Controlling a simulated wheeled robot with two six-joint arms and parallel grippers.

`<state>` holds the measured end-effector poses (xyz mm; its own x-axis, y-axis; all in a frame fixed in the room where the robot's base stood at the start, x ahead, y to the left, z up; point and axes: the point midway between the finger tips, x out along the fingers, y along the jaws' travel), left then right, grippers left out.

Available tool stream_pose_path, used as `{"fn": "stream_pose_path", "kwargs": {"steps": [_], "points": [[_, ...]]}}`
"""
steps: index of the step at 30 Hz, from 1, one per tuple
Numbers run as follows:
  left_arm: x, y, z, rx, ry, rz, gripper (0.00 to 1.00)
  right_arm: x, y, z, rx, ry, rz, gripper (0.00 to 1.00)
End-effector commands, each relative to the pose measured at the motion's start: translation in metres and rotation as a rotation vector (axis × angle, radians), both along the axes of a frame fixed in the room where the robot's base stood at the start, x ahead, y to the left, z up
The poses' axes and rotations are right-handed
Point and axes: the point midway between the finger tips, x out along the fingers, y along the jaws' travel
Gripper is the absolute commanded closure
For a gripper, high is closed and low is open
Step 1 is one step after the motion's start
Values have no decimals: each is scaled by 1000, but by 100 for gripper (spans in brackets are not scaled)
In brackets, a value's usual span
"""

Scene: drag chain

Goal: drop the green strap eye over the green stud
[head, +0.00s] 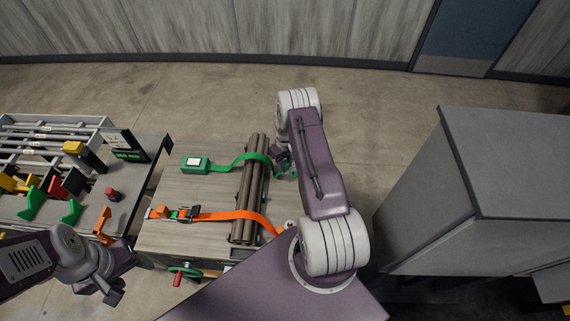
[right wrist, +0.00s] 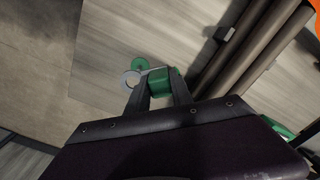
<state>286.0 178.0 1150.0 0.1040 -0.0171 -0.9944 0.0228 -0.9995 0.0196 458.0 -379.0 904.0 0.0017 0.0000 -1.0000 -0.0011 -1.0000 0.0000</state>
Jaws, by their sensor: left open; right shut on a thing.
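The green strap (head: 240,160) runs from a green ratchet box (head: 194,164) over the brown pipes (head: 250,190) to my right gripper (head: 284,162). In the right wrist view my right gripper (right wrist: 161,90) is shut on the green strap end (right wrist: 160,84). Its pale metal eye (right wrist: 130,80) sticks out to the left of the fingers. The green stud (right wrist: 138,63) shows just above the eye in that view, beside it and not inside the ring. I cannot tell the height between them. My left gripper (head: 112,290) is open and empty, at the lower left.
An orange strap (head: 235,215) crosses the pipes nearer to me on the wooden-topped table (head: 200,190). A rack with coloured parts (head: 50,190) stands at the left. A grey cabinet (head: 480,190) stands at the right. My right arm covers the table's right edge.

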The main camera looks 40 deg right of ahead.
Motion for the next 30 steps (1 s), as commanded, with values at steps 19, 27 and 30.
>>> {"fn": "stream_pose_path", "kwargs": {"steps": [19,27,30], "points": [[0,0,-42,0,0,0,44,0,0,-44,0,0,0,100],[0,0,-59,0,0,0,44,0,0,-60,0,0,0,100],[0,0,-65,0,0,0,44,0,0,-66,0,0,0,100]]}}
